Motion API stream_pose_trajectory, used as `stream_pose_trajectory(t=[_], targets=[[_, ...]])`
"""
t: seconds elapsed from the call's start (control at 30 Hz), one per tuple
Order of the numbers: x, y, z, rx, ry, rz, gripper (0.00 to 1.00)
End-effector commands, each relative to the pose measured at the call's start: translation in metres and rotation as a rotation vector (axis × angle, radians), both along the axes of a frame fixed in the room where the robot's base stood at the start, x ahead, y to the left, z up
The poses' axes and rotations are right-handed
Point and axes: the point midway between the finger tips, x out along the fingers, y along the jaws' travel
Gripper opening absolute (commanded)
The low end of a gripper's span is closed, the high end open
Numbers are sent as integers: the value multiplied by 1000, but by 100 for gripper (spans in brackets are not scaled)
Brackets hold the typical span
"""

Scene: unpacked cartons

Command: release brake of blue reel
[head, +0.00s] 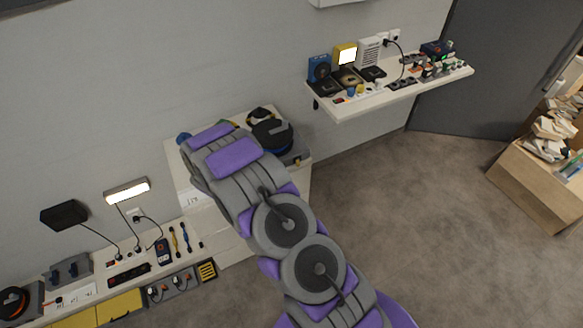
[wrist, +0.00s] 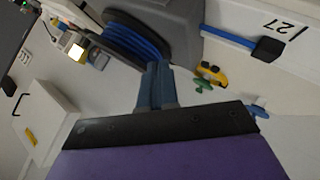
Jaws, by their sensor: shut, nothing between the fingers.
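The blue reel (wrist: 135,42) shows in the wrist view as blue windings between dark grey flanges. In the head view a black round reel with a blue edge (head: 272,135) stands on the white cabinet top, partly behind my arm. My gripper (wrist: 155,72) is shut and empty, its blue-grey fingertips at the lower edge of the reel; whether they touch it I cannot tell. A blue strip with a black block (wrist: 265,48) runs right from beside the reel. I cannot make out which part is the brake. My arm hides the gripper in the head view.
A yellow piece (wrist: 209,73) and a green piece (wrist: 203,87) lie near the fingertips. A wall shelf (head: 390,92) with several devices is at upper right. A low bench (head: 100,285) with an orange-rimmed reel (head: 12,302) is at lower left.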

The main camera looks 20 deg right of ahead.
Motion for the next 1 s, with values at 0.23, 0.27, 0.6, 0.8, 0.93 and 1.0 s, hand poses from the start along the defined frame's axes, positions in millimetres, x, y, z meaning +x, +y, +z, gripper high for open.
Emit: stream_pose_trajectory(t=[0.23, 0.27, 0.6, 0.8, 0.93, 1.0], targets=[[-27, -41, -41, -248, 46, -84, 0], [-31, -45, -45, -275, 54, -93, 0], [-63, -73, -64, -477, 115, -157, 0], [-65, -72, -64, -495, 117, -162, 0], [-65, -73, -64, -493, 117, -162, 0], [-64, -73, -64, -493, 117, -162, 0]])
